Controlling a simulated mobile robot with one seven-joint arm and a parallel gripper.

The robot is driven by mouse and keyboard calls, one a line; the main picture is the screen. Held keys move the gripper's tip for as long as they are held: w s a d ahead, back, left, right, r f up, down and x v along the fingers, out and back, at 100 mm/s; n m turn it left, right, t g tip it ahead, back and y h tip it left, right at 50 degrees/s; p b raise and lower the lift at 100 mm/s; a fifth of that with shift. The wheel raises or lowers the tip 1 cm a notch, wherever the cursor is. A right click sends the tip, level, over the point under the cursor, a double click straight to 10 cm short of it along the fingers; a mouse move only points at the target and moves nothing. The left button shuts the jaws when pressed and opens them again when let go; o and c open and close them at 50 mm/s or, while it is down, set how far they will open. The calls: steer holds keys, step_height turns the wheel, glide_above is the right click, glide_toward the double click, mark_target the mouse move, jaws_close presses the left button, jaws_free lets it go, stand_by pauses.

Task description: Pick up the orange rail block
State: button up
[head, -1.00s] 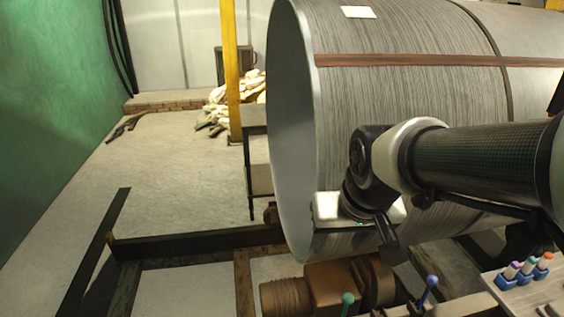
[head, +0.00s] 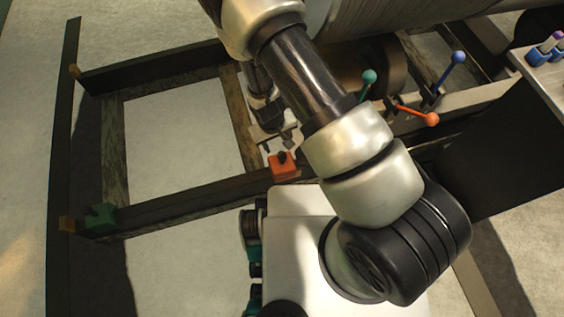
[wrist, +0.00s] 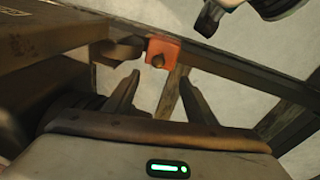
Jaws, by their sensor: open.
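The orange rail block (head: 284,168) sits on the dark near rail (head: 190,203) of the frame, with a dark knob on top. In the wrist view the orange rail block (wrist: 176,48) is just beyond my fingertips, roughly centred between them, with its knob facing me. My gripper (head: 280,146) is open and empty, close above the block in the head view. In the wrist view both fingers of my gripper (wrist: 160,79) are spread, with a clear gap between them. Part of my gripper is hidden behind the arm in the head view.
A green block (head: 101,217) sits on the same rail to the left. Levers with teal (head: 369,76), blue (head: 459,57) and orange (head: 432,119) balls stand to the right. A large drum (head: 400,18) is at the top. Open floor shows between the rails.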

mark_target(282, 154)
steer(key=f+b, duration=0.1)
steer(key=f, duration=0.3)
steer(key=w+f+b, duration=0.1)
steer(key=f, duration=0.3)
steer(key=d+f+b, duration=0.1)
steer(key=f, duration=0.3)
steer(key=shift+w, duration=0.35)
steer(key=shift+w+d+f+b, duration=0.1)
steer(key=shift+w+f+b, duration=0.3)
steer(key=shift+f, duration=0.45)
steer(key=shift+w+d+f+b, duration=0.1)
steer(key=shift+w+f+b, duration=0.25)
steer(key=shift+f, duration=0.5)
steer(key=shift+w+d+f+b, duration=0.1)
steer(key=shift+w+f+b, duration=0.1)
steer(key=shift+f+b, duration=0.5)
steer(key=shift+f, duration=0.1)
jaws_close()
